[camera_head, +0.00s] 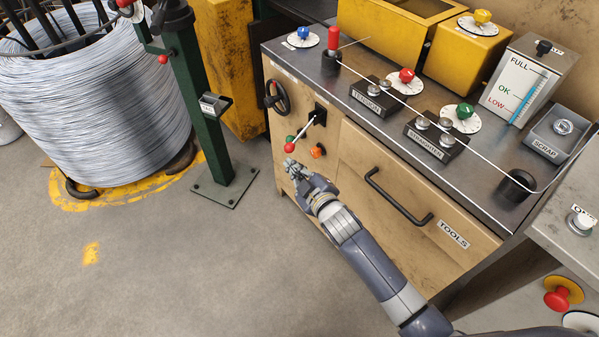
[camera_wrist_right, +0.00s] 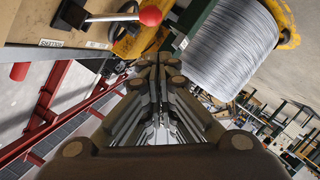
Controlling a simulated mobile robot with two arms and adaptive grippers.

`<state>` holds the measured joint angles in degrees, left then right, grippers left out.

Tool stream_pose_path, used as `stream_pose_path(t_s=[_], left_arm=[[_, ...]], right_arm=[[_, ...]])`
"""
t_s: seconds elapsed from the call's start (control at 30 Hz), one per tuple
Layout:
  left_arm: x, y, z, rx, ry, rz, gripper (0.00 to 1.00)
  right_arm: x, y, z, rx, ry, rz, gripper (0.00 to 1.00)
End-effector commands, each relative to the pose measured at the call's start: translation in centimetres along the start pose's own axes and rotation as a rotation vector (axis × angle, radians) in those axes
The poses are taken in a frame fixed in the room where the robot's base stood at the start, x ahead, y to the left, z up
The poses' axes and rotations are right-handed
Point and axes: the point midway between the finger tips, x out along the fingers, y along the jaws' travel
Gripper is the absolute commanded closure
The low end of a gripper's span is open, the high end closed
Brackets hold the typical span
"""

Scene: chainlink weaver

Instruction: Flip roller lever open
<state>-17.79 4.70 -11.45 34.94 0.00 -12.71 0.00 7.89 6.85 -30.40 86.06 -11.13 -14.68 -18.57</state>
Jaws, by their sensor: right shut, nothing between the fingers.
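A lever with a red ball end (camera_head: 289,147) sticks out from a black plate on the cabinet's wooden front; its thin metal rod slants down and left. The same red ball (camera_wrist_right: 150,15) shows at the top of the right wrist view. My right gripper (camera_head: 296,170) is just below the ball in the head view, apart from it, with its fingers shut and empty. In the right wrist view, the closed fingers (camera_wrist_right: 158,68) point up the picture, below the ball. I cannot read a label marking this lever as the roller lever. My left gripper is not in view.
An orange knob (camera_head: 318,151) sits beside the lever, and a black handwheel (camera_head: 277,97) is above left. A drawer handle (camera_head: 397,197) juts out to the right. A green post (camera_head: 208,130) and wire coil (camera_head: 90,95) stand left. Open floor lies in front.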

Motion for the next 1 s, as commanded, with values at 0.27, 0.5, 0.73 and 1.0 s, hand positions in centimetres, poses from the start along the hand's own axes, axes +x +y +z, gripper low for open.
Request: stream_pose_path(t_s=[0.27,0.5,0.73,1.0], left_arm=[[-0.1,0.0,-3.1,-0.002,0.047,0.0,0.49],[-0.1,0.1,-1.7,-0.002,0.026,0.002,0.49],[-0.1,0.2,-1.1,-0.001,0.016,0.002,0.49],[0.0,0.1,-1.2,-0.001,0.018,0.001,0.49]], right_arm=[[-2.8,-0.1,0.0,0.0,0.001,0.0,1.0],[-3.0,-0.1,-0.1,0.001,0.001,0.0,1.0],[-3.0,-0.1,-0.1,0.001,0.001,0.0,1.0],[-3.0,-1.3,2.3,0.026,-0.041,-0.019,1.0]])
